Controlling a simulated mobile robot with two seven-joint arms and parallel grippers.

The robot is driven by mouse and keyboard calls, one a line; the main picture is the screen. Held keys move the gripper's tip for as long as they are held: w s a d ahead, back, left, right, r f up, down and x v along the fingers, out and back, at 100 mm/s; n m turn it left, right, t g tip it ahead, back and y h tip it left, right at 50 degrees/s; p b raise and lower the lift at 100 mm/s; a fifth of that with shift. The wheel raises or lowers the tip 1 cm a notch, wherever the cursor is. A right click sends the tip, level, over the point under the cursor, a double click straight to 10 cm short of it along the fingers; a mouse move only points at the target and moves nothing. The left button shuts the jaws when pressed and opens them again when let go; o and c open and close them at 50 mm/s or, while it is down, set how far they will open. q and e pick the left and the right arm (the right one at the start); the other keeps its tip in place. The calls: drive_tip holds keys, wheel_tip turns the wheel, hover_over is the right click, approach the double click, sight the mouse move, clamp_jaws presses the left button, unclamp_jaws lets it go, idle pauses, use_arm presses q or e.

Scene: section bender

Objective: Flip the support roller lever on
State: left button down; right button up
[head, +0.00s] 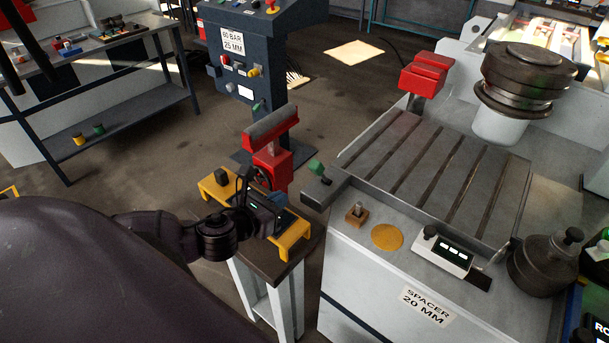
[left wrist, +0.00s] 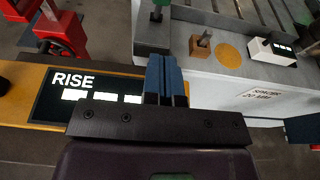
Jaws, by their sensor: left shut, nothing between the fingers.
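No label in view names the support roller lever. A green-knobbed lever (head: 318,170) stands at the near left corner of the slotted machine bed, and its green knob shows at the top of the left wrist view (left wrist: 157,12). A small toggle on a wooden block (head: 357,212) sits on the machine top; it also shows in the left wrist view (left wrist: 201,46). A red stand with a grey roller (head: 271,135) is left of the bed. My left gripper (left wrist: 165,78) has its blue fingers together and empty, above the yellow-framed pedestal. My right gripper is not in view.
The yellow frame (head: 294,240) holds a dark panel reading RISE (left wrist: 60,98) beside my left gripper. A control console (head: 245,50) stands behind.

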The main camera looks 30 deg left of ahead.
sight(313, 171)
use_arm(q)
drive_tip(key=shift+w+d+r+p, duration=0.15)
drive_tip(key=shift+w+p, duration=0.1)
drive_tip(key=shift+w, duration=1.3)
drive_tip(key=shift+w+d+p, duration=0.1)
drive_tip(key=shift+w+p, duration=0.1)
drive_tip(key=shift+w, duration=1.3)
drive_tip(key=shift+w+d+r+p, duration=0.15)
drive_tip(key=shift+w+p, duration=0.1)
drive_tip(key=shift+w, duration=1.3)
drive_tip(key=shift+f, duration=0.1)
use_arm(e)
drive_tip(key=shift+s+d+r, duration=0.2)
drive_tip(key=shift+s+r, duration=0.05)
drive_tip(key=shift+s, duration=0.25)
use_arm(q)
drive_tip(key=shift+a, duration=0.1)
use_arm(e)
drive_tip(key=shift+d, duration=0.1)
